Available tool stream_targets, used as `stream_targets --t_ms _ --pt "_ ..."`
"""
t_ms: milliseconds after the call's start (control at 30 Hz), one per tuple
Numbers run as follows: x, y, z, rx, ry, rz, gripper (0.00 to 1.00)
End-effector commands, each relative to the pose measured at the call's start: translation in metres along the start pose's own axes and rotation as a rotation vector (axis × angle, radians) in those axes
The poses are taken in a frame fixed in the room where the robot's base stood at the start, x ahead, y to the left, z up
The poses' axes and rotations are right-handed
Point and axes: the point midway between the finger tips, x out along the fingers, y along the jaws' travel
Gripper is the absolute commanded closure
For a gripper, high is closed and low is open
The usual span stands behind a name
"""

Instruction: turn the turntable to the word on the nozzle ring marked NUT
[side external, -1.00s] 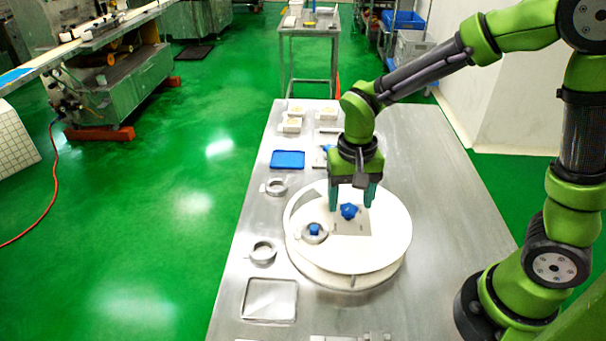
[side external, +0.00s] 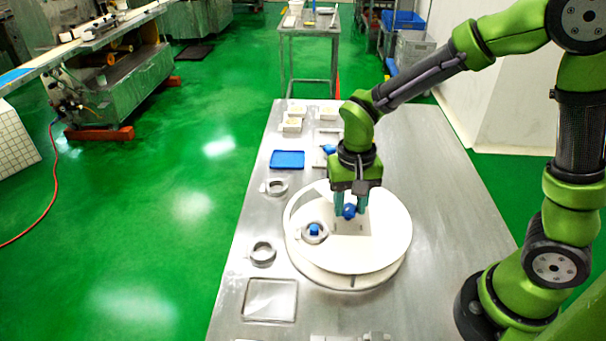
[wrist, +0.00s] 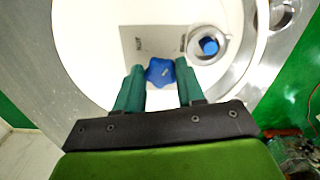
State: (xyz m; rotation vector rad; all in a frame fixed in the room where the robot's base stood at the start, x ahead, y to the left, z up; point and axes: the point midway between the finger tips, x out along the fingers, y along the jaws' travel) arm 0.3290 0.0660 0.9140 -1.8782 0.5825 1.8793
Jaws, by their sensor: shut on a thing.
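The round white turntable (side external: 375,255) stands on the metal table; it also fills much of the wrist view (wrist: 95,40). A blue knob (side external: 349,211) sits on a grey plate (side external: 352,229) on the turntable. My gripper (side external: 349,212) is over the turntable, with its teal fingers on either side of the knob and shut on it. The wrist view shows the blue knob (wrist: 160,72) between the fingertips. A nozzle ring (side external: 314,233) with a blue centre lies on the turntable beside the plate.
Two more metal rings (side external: 263,252) (side external: 276,187) lie on the table left of the turntable. A blue tray (side external: 287,159), a clear tray (side external: 269,300) and white blocks (side external: 292,124) are also there. The table right of the turntable is clear.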

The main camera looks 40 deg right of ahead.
Motion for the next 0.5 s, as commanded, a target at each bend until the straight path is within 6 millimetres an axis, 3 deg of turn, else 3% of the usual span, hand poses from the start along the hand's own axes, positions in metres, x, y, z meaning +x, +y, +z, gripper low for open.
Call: stream_targets --t_ms 500 --pt "-0.0009 0.0003 -0.0006 -0.079 0.001 -0.001 1.0"
